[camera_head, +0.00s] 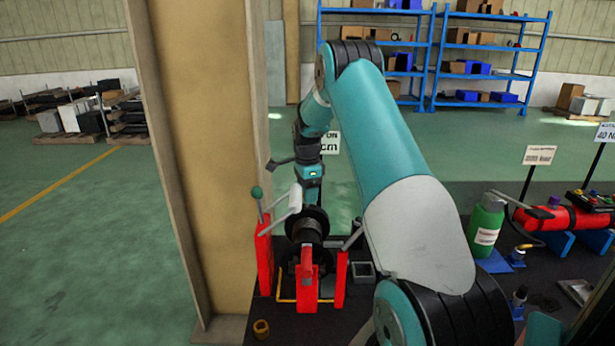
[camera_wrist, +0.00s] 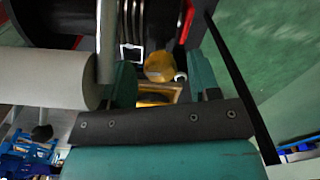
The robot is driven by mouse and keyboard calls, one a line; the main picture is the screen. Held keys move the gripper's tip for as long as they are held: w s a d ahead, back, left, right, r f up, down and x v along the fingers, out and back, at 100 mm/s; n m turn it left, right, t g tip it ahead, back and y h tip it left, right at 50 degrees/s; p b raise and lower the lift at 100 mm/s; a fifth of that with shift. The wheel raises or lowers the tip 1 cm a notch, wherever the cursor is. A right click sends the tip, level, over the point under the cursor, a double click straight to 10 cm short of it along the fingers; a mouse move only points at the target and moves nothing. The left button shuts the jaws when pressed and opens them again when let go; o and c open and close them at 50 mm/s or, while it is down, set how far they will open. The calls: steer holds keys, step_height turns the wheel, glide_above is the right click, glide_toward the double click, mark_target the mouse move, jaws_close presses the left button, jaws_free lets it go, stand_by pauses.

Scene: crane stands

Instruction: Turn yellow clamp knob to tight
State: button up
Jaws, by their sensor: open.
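The yellow clamp knob (camera_wrist: 158,67) shows in the wrist view as a round, dull yellow piece. It lies between the two teal fingers of my gripper (camera_wrist: 162,80), just beyond or at their tips. The fingers are apart, with visible gaps to the knob; I cannot tell whether either touches it. In the head view my gripper is pointed down at the red crane stand (camera_head: 307,290) with its dark drum (camera_head: 308,228). The fingertips and the knob are not clearly visible there. I cannot read the knob's turn position.
A pale cylinder (camera_wrist: 45,78) and a grey rod (camera_wrist: 106,40) stand close to my left finger in the wrist view. A lever with a green ball (camera_head: 257,192) rises left of the stand. A tan column (camera_head: 195,150) is close on the left. A green bottle (camera_head: 487,225) stands right.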

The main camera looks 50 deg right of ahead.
step_height(320, 180, up, 17)
steer(key=b, duration=0.2)
steer(key=shift+b, duration=0.35)
